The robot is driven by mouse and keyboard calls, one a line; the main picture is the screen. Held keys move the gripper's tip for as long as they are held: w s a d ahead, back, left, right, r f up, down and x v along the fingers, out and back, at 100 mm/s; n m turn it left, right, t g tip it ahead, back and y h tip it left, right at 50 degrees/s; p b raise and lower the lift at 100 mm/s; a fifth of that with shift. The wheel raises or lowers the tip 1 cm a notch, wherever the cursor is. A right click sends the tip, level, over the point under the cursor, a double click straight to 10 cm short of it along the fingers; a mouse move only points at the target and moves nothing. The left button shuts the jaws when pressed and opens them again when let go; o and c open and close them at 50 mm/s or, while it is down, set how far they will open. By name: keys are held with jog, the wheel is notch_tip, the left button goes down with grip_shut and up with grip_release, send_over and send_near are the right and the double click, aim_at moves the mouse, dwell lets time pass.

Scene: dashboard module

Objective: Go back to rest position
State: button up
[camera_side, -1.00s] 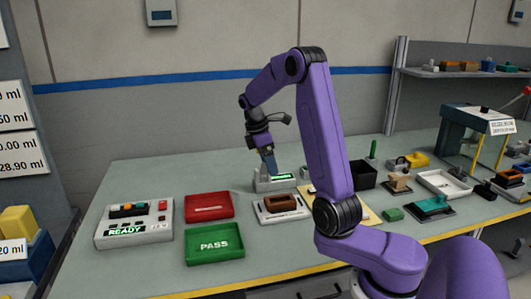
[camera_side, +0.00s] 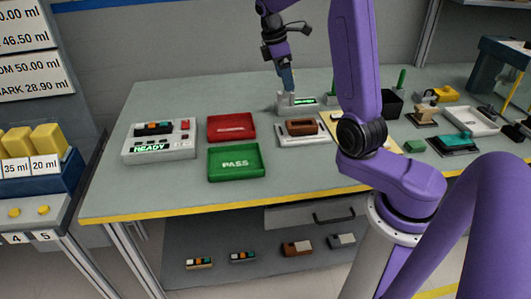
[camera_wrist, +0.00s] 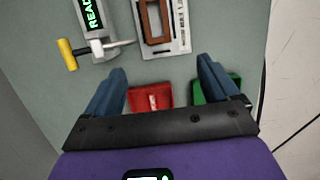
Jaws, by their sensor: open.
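My gripper (camera_side: 287,88) hangs from my purple arm at the back of the bench in the side view. Its tip overlaps the white device with a green display (camera_side: 296,105); I cannot tell the height gap there. In the wrist view the two blue fingers of my gripper (camera_wrist: 163,68) are spread apart, with nothing between them but bare bench. The brown part (camera_side: 302,127) sits in its white fixture (camera_side: 283,134), and the brown part also shows at the top of the wrist view (camera_wrist: 154,20).
The red tray (camera_side: 231,128) and green PASS tray (camera_side: 235,161) stand left of the fixture, near the READY box (camera_side: 158,155). A yellow-handled tool (camera_wrist: 68,54) shows in the wrist view. Bins, stamps and a white tray (camera_side: 470,119) crowd the right. The front-left bench is clear.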

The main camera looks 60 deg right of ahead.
jog(key=s+a+n+t, duration=0.1)
jog(key=s+a, duration=0.1)
jog(key=a, duration=0.7)
jog(key=s+a+n+t, duration=0.1)
jog(key=s+a, duration=0.2)
jog(key=a, duration=0.6)
jog(key=s+a+f+y, duration=0.1)
jog(key=s+a, duration=0.2)
jog(key=s, duration=0.7)
jog(key=s+a+f+n+y, duration=0.1)
jog(key=s+a, duration=0.2)
jog(key=s, duration=0.8)
jog(key=shift+s+f+y, duration=0.25)
jog(key=shift+f+y, duration=0.05)
jog(key=shift+f, duration=0.1)
